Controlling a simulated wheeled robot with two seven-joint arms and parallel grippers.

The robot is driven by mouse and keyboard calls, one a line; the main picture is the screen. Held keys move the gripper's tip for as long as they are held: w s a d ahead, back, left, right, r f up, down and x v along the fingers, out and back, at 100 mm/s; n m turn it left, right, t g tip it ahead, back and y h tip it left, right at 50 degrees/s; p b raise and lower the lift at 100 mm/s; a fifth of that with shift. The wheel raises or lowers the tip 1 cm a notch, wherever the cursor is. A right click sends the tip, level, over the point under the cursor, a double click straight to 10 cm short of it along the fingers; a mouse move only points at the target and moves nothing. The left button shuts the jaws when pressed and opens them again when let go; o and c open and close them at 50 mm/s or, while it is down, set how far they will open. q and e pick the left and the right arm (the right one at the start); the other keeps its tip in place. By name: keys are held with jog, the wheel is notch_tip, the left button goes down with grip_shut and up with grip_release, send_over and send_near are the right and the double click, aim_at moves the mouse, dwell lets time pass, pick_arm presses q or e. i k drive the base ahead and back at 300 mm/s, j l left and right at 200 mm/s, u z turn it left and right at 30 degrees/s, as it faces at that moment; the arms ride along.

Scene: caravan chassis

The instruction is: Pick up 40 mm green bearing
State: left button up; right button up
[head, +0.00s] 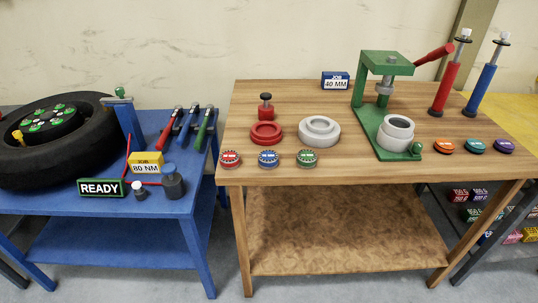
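The green bearing (307,158) is a small round green disc with a light label, lying near the front edge of the wooden table. I cannot read its size marking. A blue bearing (268,158) and a red bearing (230,159) lie in a row to its left. A blue sign (335,81) at the back of the table reads "JOB 40 MM". Neither of my grippers shows in the head view.
On the wooden table (245,100), a red ring (266,133) and a pale ring (319,131) stand behind the discs. A green press (388,62) stands right, with orange (446,146) and purple (503,146) discs beyond. A blue bench (85,205) holds a tyre.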

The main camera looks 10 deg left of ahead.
aim_at(306, 159)
jog(key=i+l+z, duration=0.15)
jog(key=l, duration=0.3)
jog(key=i+l+z, duration=0.2)
jog(key=i+l, duration=0.15)
jog(key=i+l+z, duration=0.15)
jog(key=i+l, duration=0.15)
jog(key=l, duration=0.2)
